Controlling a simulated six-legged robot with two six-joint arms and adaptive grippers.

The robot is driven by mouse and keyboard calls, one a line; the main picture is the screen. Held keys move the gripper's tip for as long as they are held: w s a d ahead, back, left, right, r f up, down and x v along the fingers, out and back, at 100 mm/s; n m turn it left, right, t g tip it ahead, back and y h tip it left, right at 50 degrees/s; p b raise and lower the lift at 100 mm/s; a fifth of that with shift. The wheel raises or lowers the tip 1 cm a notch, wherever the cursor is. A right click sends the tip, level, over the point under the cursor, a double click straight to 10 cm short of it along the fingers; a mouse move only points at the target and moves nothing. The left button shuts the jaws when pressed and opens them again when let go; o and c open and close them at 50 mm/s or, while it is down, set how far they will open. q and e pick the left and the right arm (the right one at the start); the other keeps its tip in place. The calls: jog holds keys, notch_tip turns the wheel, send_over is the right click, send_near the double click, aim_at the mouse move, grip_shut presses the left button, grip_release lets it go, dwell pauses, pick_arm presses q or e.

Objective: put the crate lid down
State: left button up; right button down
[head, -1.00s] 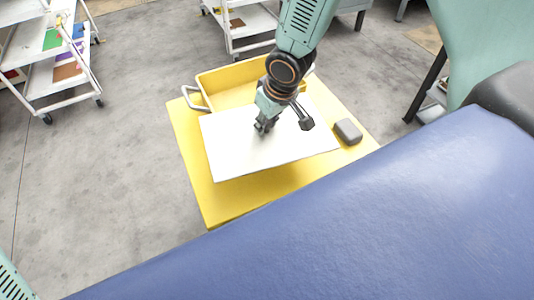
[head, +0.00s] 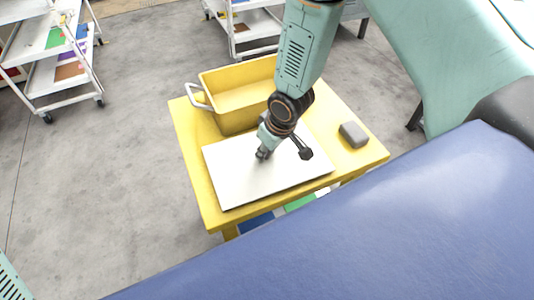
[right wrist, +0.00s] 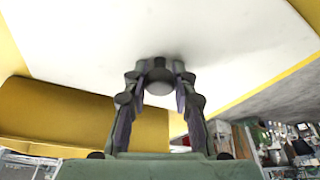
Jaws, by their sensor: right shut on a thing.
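The crate lid (head: 235,178) is a flat white panel with a dark round knob (right wrist: 159,76). It lies level over the front part of the yellow table (head: 195,150), just in front of the open yellow crate (head: 236,121). I cannot tell for sure whether its underside touches the table. My right gripper (head: 264,153) is shut on the lid's knob from above. In the right wrist view the two fingers (right wrist: 159,95) stand either side of the knob. My left gripper is not in view.
A small grey block (head: 354,134) sits on the table right of the lid. The crate has a metal handle (head: 198,96) on its left. White shelf carts (head: 62,60) stand at the back left. A blue padded surface (head: 380,220) fills the lower right.

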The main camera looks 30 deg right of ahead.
jog(key=shift+w+d+f, duration=0.1)
jog(key=shift+d+f, duration=0.15)
jog(key=shift+f, duration=0.25)
jog(key=shift+a, duration=0.35)
jog(key=c, duration=1.5)
grip_release()
jog(key=o, duration=0.4)
jog(key=shift+d+f, duration=0.15)
jog(key=shift+d, duration=0.1)
jog(key=shift+a, duration=0.15)
